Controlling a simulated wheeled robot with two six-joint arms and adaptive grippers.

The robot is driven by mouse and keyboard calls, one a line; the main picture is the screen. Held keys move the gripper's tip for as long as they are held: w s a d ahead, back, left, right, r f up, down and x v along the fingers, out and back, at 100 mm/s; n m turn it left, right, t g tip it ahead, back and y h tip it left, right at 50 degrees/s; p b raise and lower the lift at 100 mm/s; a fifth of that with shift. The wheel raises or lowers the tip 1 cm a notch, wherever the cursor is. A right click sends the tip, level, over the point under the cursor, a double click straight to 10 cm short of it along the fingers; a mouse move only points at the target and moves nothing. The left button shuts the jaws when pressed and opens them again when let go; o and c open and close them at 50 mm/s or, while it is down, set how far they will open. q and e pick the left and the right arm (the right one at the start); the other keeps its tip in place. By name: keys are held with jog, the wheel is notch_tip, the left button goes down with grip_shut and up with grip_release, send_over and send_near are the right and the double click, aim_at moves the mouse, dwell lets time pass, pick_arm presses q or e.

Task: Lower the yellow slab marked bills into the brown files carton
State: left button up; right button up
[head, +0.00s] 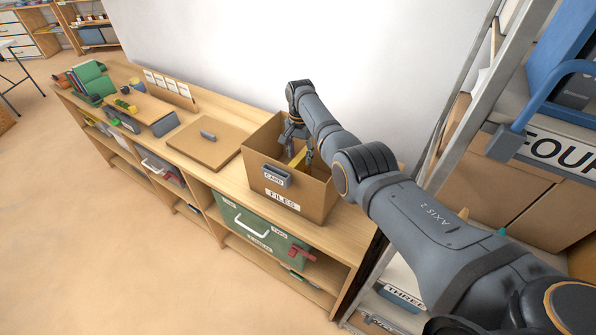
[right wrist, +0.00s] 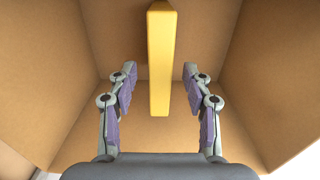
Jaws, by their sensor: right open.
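The brown carton (head: 318,200) labelled FILES stands open on the wooden shelf unit, with a grey holder marked CARD on its front. The yellow slab (head: 301,158) shows only partly inside it in the head view. In the right wrist view the slab (right wrist: 160,50) stands on edge inside the carton, whose brown walls (right wrist: 55,75) surround it. My right gripper (head: 298,148) reaches down into the carton. Its fingers (right wrist: 160,85) are open, one on each side of the slab, with a gap on both sides. The slab's marking is not visible. My left gripper is out of view.
A flat brown lid (head: 205,150) with a grey handle lies left of the carton. Folders and trays (head: 125,105) stand further left. A green box (head: 262,236) sits on the shelf below. A metal rack (head: 470,90) stands close on the right, and a white wall behind.

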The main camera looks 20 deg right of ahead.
notch_tip(320, 180, up, 12)
jog(key=shift+f, duration=0.15)
